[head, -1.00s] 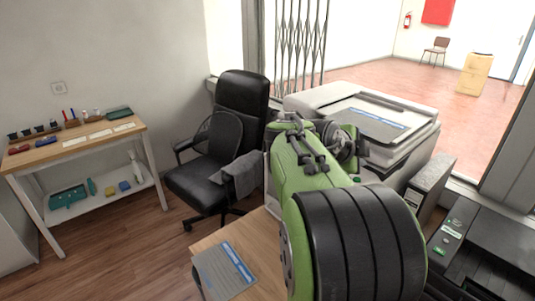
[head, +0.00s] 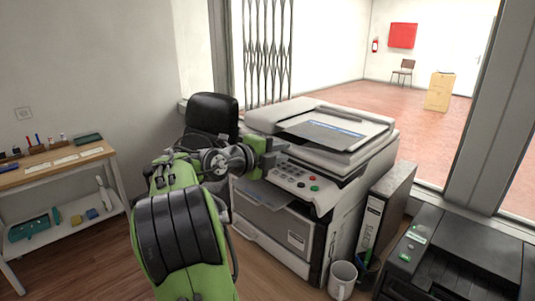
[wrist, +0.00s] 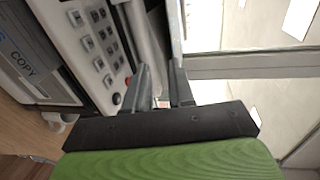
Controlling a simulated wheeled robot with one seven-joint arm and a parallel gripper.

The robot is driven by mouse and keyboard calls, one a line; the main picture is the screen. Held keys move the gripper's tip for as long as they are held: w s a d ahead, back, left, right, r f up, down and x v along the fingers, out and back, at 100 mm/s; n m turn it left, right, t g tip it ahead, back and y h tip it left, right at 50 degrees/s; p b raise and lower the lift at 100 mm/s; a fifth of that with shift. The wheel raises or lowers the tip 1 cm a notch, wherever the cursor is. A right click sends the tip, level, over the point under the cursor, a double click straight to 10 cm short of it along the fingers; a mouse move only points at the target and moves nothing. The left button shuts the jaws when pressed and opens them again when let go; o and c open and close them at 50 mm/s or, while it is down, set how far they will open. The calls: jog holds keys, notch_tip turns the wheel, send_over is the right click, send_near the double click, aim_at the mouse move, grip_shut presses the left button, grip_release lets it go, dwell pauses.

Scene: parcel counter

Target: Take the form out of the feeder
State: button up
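The form (head: 322,134), a grey sheet with a blue stripe, lies in the feeder (head: 362,131) on top of the white copier (head: 328,214). My gripper (head: 270,158) is in front of the copier, near the left end of its button panel and lower than the form. It is apart from the form. In the wrist view my gripper (wrist: 159,68) has its two dark fingers apart with nothing seen between them. The copier's button panel (wrist: 98,45) is to their left. I cannot make out the form in the wrist view.
A white mug (head: 342,280), a pen holder (head: 367,270) and a grey binder (head: 383,215) stand right of the copier. A black printer (head: 465,260) is at the lower right. A black chair (head: 212,118) stands behind my arm. A side table (head: 60,162) is at the left.

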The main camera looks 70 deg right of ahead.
aim_at(310, 139)
jog(key=p+x, duration=0.1)
jog(key=x, duration=0.2)
jog(key=r+p+x, duration=0.1)
jog(key=p+x, duration=0.1)
jog(key=x, duration=0.2)
jog(key=r+p+x, duration=0.1)
jog(key=x, duration=0.3)
jog(key=shift+s+d+p, duration=0.2)
jog(key=shift+d+p, duration=0.1)
jog(key=shift+p, duration=0.05)
grip_shut()
dwell(1.0)
